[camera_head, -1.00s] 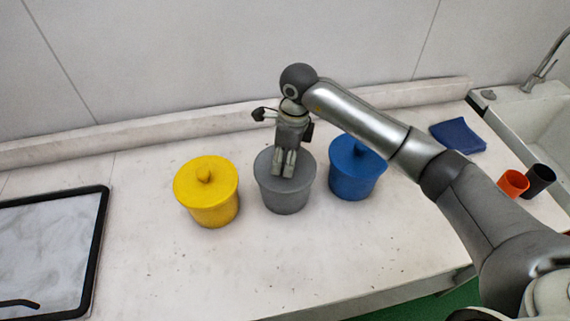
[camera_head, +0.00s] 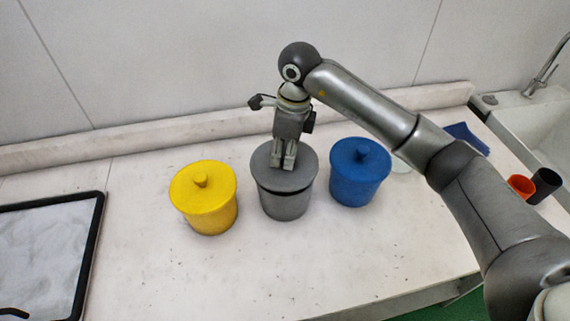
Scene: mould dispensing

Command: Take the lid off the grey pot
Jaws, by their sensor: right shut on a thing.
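The grey pot (camera_head: 285,205) stands on the counter between the yellow and blue pots. Its grey lid (camera_head: 301,178) is slightly above the rim, with a dark gap showing between lid and pot. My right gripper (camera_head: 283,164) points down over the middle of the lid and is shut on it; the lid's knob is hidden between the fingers. My left gripper is not in view.
A yellow lidded pot (camera_head: 205,200) stands close on the left and a blue lidded pot (camera_head: 359,175) close on the right. A black-rimmed tray (camera_head: 97,225) lies far left. Orange (camera_head: 521,187) and dark (camera_head: 545,181) cups and a blue cloth (camera_head: 466,137) are near the sink (camera_head: 530,115). The front counter is clear.

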